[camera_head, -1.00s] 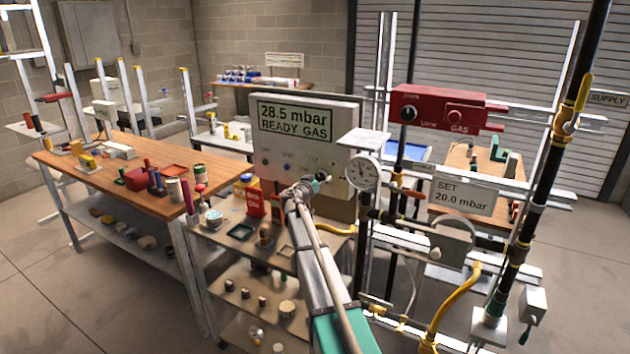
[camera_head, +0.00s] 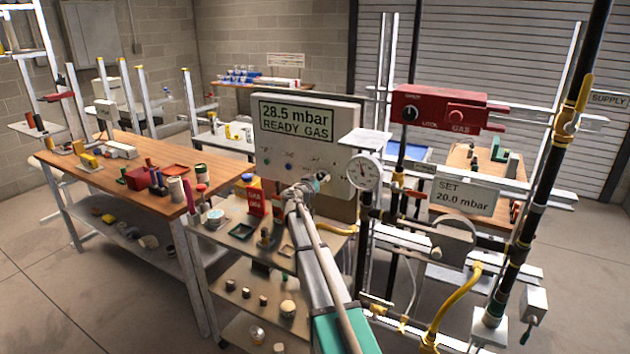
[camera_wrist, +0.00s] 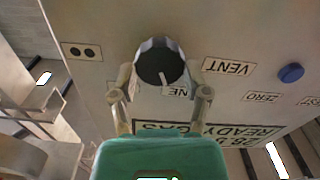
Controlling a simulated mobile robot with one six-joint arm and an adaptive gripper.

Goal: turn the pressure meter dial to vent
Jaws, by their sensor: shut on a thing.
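The pressure meter (camera_head: 340,115) is a pale box whose screen reads "28.5 mbar READY GAS". Its black dial (camera_wrist: 160,65) with a grey rim and a white pointer line shows upside down in the wrist view. The pointer aims down and slightly right, toward a partly hidden label ending in "NE" in that view. The "VENT" label (camera_wrist: 228,67) is right of the dial. My gripper (camera_wrist: 160,85) is shut on the dial, one finger on each side. In the head view my gripper (camera_head: 318,182) is at the meter's lower front and hides the dial.
A blue button (camera_wrist: 291,72) and a two-hole socket (camera_wrist: 82,52) flank the dial on the meter face. A round gauge (camera_head: 363,173) and pipes stand close at the right. A cart shelf (camera_head: 235,232) with small items lies below; a wooden bench (camera_head: 120,170) is at left.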

